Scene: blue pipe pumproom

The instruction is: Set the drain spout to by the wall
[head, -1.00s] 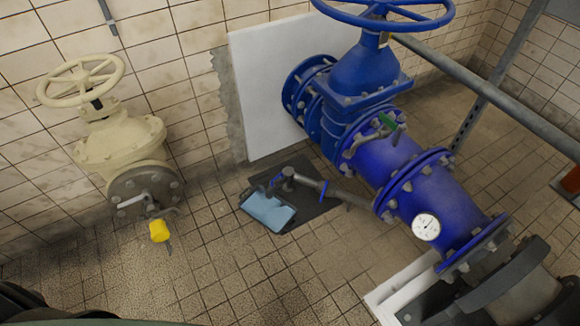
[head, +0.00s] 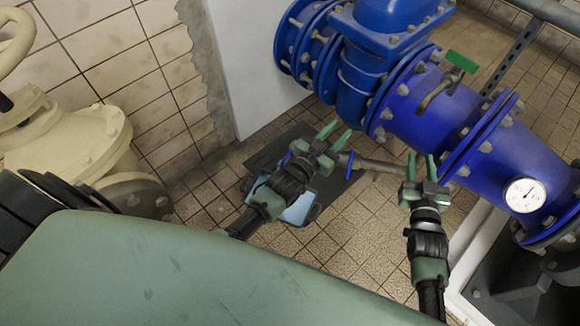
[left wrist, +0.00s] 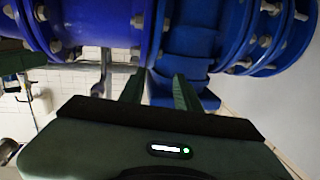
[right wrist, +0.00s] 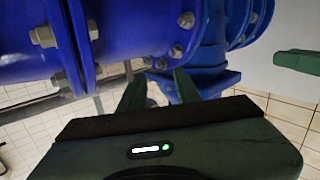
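The grey pipe that looks like the drain spout (head: 378,164) runs low beside the blue pipe, with a blue ring (head: 349,160) on it. Its left end is hidden behind my left gripper (head: 335,135), which is over it with fingers apart and nothing between them. My right gripper (head: 422,160) is by the spout's right end, near the blue flange, also open and empty. In the left wrist view the open fingers (left wrist: 158,76) point at blue pipework. In the right wrist view the open fingers (right wrist: 158,80) do the same. Contact with the spout cannot be told.
A blue tray (head: 298,208) lies on a dark floor plate (head: 348,182) under my left gripper. The large blue pipe (head: 430,110) carries a green-handled tap (head: 461,62) and a gauge (head: 525,195). A cream valve (head: 60,140) stands at left. A white wall panel (head: 245,60) is behind.

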